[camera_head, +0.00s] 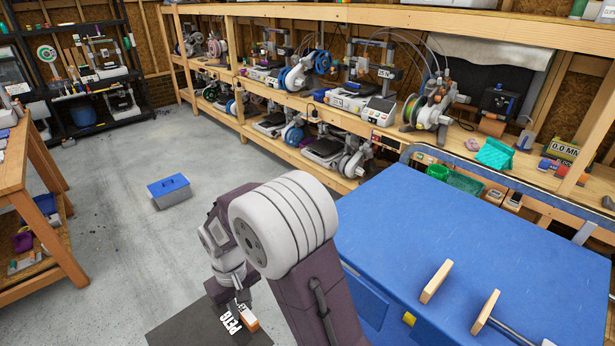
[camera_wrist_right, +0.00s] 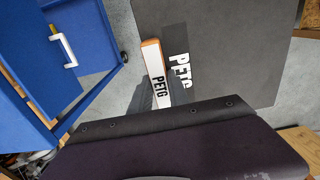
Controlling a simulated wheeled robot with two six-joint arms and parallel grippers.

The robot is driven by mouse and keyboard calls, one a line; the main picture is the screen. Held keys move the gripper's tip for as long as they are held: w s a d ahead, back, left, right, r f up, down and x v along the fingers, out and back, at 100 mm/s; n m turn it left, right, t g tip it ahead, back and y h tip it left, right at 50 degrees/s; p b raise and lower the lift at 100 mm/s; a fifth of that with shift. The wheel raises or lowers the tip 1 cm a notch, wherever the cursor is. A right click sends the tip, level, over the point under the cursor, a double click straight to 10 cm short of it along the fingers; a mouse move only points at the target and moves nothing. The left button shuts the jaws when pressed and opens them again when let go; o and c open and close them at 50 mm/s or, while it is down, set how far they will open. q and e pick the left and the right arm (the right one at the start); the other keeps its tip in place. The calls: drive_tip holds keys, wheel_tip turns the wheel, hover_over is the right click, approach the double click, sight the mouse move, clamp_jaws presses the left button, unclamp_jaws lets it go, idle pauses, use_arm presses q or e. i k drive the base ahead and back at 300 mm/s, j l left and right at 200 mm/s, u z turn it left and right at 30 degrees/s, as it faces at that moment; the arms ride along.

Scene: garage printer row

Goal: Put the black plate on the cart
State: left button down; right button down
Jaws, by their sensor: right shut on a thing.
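The black plate (camera_head: 195,328) with white PETG lettering hangs over the floor at the bottom of the head view, partly cut off by the frame. In the right wrist view the plate (camera_wrist_right: 235,45) fills the upper right. My right gripper (camera_head: 243,298) is shut at the plate's edge, by an orange and white PETG tag (camera_wrist_right: 157,75). Its fingertips are partly hidden. The blue cart (camera_head: 450,215) stands to the right of my right arm, with the plate apart from it. The cart's side (camera_wrist_right: 85,30) shows at left in the wrist view. My left gripper is not in view.
Two wooden pieces (camera_head: 436,281) (camera_head: 486,311) are at the cart's front right. A grey toolbox with a blue lid (camera_head: 170,190) is on the floor. A wooden shelf (camera_head: 300,90) with several printers runs behind. Open floor lies left of my arm.

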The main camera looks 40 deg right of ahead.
sight(391, 224)
drive_tip(key=i+l+u, duration=0.1)
drive_tip(key=i+u, duration=0.2)
drive_tip(key=i, duration=1.6)
drive_tip(key=z, duration=2.85)
